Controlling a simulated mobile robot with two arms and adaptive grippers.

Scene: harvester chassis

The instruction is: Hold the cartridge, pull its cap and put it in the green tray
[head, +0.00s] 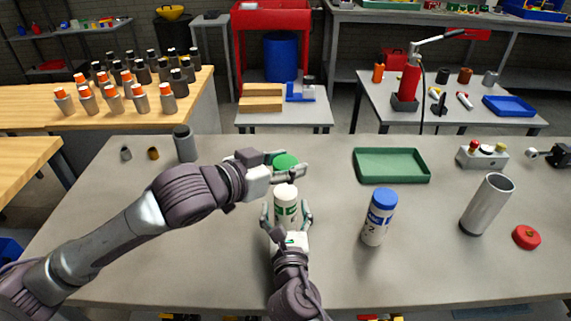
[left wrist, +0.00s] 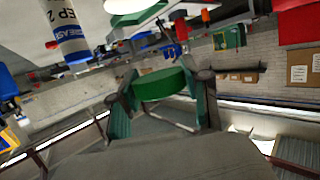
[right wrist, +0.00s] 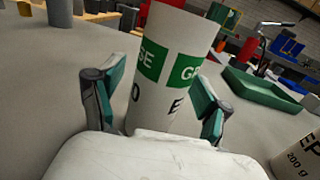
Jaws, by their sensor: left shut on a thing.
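The white cartridge (head: 286,205) with green label stands upright in front of me, its green cap off. It also fills the middle of the right wrist view (right wrist: 165,75). My right gripper (head: 286,214) is open around it, one finger on each side, with a gap at the left finger in the right wrist view. My left gripper (head: 277,166) is shut on the green cap (head: 286,161), held above and behind the cartridge. The cap shows between the fingers in the left wrist view (left wrist: 162,84). The green tray (head: 391,166) is empty, to the right at the table's back.
A blue-capped white cartridge (head: 378,217) stands right of my right gripper. Farther right are a grey metal tube (head: 486,205), a red cap (head: 526,237) and a button box (head: 483,155). A dark cylinder (head: 185,144) stands at the left. Table between cap and tray looks clear.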

